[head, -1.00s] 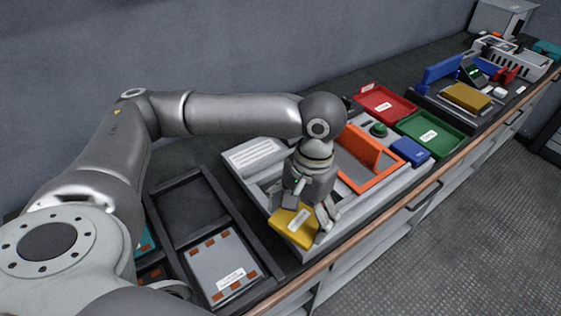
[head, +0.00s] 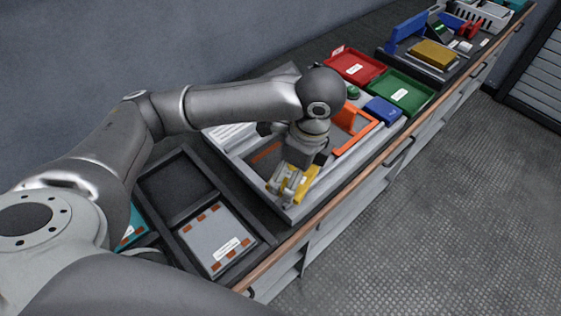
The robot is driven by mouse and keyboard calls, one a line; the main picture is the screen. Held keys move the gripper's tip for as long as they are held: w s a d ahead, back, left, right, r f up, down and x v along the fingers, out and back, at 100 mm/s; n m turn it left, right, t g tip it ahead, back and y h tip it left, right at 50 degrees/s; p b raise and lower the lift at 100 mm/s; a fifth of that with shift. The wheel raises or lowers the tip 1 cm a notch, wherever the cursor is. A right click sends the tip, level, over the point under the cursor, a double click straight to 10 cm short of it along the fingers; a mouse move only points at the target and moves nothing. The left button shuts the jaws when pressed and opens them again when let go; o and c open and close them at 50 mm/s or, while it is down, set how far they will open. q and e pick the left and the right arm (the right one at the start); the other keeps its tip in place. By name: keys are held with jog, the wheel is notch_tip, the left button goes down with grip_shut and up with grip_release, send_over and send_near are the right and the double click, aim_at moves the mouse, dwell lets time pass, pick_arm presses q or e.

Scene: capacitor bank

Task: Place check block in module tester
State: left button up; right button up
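My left gripper (head: 288,184) reaches in from the left over the front left part of a light grey unit, which I take to be the module tester (head: 276,202). The gripper is shut on a yellow block, which I take to be the check block (head: 307,180); part of the block is hidden by the fingers. The block is tilted and sits low over the tester's dark recess (head: 262,165); I cannot tell whether it touches. An orange frame with an upright plate (head: 365,133) is on the tester, partly behind my wrist. My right gripper is not in view.
A dark tray (head: 178,235) with a grey module (head: 215,238) lies left of the tester. A blue block (head: 383,109), a red bin (head: 356,66) and a green bin (head: 402,92) stand to its right. Another yellow block (head: 433,53) lies further back on the bench.

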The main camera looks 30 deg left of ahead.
pick_arm(q)
jog(key=m, duration=0.3)
jog(key=shift+w+d+r+t, duration=0.15)
jog(key=shift+w+r+t, duration=0.05)
jog(key=shift+w+t, duration=0.1)
jog(key=shift+w+m, duration=0.15)
jog(key=shift+m, duration=0.15)
jog(key=w+a+f+p, duration=0.1)
jog(key=w+a+f, duration=0.3)
jog(key=w+a+f+p, duration=0.1)
jog(key=w+a+f, duration=0.3)
jog(key=w, duration=0.1)
jog(key=shift+w+a+f, duration=0.1)
jog(key=shift+a+f, duration=0.15)
jog(key=shift+w+a+f, duration=0.4)
jog(key=shift+w+f, duration=0.05)
jog(key=shift+f, duration=1.8)
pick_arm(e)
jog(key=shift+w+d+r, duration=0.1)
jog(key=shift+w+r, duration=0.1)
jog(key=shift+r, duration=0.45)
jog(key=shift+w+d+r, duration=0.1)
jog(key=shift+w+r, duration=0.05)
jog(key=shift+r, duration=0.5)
pick_arm(q)
jog(key=shift+f, duration=0.1)
jog(key=o, duration=1)
jog(key=shift+o, duration=0.2)
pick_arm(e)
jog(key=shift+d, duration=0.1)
